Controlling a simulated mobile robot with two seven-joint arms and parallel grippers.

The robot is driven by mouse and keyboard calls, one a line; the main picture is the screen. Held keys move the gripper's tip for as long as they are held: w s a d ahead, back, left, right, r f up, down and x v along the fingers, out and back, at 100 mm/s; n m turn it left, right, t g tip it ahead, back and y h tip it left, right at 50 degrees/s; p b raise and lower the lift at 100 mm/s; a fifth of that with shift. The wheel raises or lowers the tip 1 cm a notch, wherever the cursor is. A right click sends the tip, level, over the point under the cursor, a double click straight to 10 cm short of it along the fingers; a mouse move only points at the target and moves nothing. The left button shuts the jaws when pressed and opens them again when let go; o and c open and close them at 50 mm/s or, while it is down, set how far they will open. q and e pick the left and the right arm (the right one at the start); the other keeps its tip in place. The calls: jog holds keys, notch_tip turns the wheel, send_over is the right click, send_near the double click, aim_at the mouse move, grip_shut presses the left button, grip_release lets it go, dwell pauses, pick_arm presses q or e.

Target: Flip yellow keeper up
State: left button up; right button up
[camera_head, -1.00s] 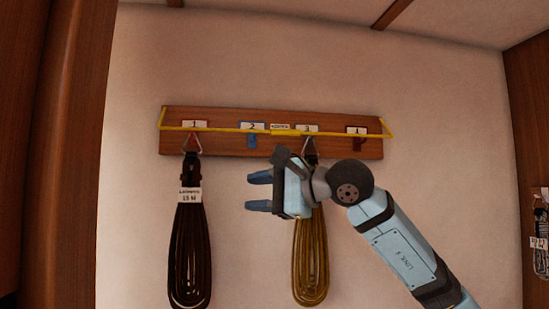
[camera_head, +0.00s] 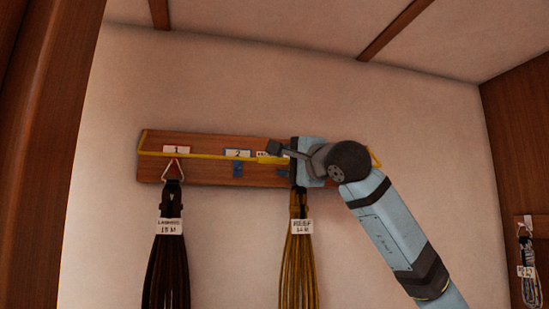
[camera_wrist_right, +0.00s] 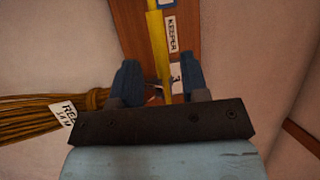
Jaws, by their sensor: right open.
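The yellow keeper (camera_head: 205,156) is a thin bar running across the front of a wooden hook board (camera_head: 215,176) on the wall, below the number cards' tops. It also shows in the right wrist view (camera_wrist_right: 156,35), beside a "KEEPER" label (camera_wrist_right: 171,34). My right gripper (camera_head: 284,166) is at the board's right part, in front of the third hook, which it hides. In the right wrist view its two blue fingers (camera_wrist_right: 160,78) are apart, with the bar running between them. Whether they touch it I cannot tell. My left gripper is not in view.
A dark coil (camera_head: 167,255) hangs from hook 1. An olive-yellow coil (camera_head: 298,255) hangs just below my right gripper. Hook 2 (camera_head: 238,170) is blue and empty. Another coil (camera_head: 528,270) hangs on the right wall. The wall between is clear.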

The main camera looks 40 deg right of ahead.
aim_at(277, 160)
jog(key=shift+w+d+r, duration=0.1)
jog(key=shift+w+r, duration=0.1)
jog(key=shift+w, duration=0.85)
jog(key=shift+w+d+r, duration=0.1)
jog(key=shift+w+r, duration=0.1)
jog(key=shift+w, duration=0.85)
jog(key=shift+c, duration=0.4)
grip_shut()
